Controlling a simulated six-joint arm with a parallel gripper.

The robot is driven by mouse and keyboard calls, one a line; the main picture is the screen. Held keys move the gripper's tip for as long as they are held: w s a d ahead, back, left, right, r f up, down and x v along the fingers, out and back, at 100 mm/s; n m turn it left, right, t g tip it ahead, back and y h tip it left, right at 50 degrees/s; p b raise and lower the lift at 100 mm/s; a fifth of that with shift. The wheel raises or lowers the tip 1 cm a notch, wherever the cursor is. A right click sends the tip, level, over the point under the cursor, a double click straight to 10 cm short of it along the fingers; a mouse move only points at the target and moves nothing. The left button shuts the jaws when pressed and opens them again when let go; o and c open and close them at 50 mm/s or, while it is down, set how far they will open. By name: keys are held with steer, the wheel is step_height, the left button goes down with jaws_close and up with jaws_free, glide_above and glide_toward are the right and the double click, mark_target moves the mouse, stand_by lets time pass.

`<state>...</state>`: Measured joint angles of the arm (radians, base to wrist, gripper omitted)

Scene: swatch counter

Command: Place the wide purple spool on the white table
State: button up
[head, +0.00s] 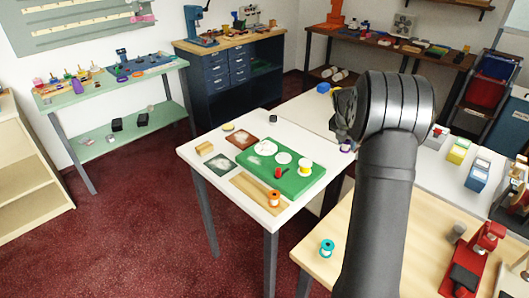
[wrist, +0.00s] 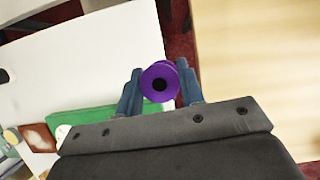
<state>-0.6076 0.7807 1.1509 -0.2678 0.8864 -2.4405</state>
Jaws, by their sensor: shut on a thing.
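The purple spool (wrist: 159,82) is between the two blue fingers of my gripper (wrist: 160,92) in the wrist view, with its round end and dark hole facing the camera. My gripper is shut on it. In the head view a small purple part of the spool (head: 346,146) shows under my gripper (head: 345,138), and my arm hides the rest. The white table (head: 302,137) stands left of my arm. In the wrist view the white table (wrist: 85,70) lies left of the spool, which appears near its edge, over a dark red strip of floor.
On the white table are a green board (head: 296,183), a yellow-and-white spool (head: 305,167), an orange spool (head: 274,198), a tan block (head: 205,148) and flat tiles. Its back right part is clear. A wooden table (head: 315,258) with a teal spool (head: 327,248) stands in front.

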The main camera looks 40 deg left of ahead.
steer(key=s+a+r+n+y, duration=0.1)
steer(key=a+r+n, duration=0.1)
steer(key=a+n, duration=0.2)
glide_above(302, 152)
steer(key=s, duration=0.1)
steer(key=shift+y, duration=0.3)
steer(key=f, duration=0.7)
steer(key=shift+s+d, duration=0.15)
steer(key=shift+d, duration=0.25)
steer(key=shift+f, duration=1.95)
steer(key=shift+f, duration=0.2)
steer(key=o, duration=1)
steer(key=shift+o, duration=0.2)
steer(key=shift+r, duration=0.1)
steer(key=v, duration=1.2)
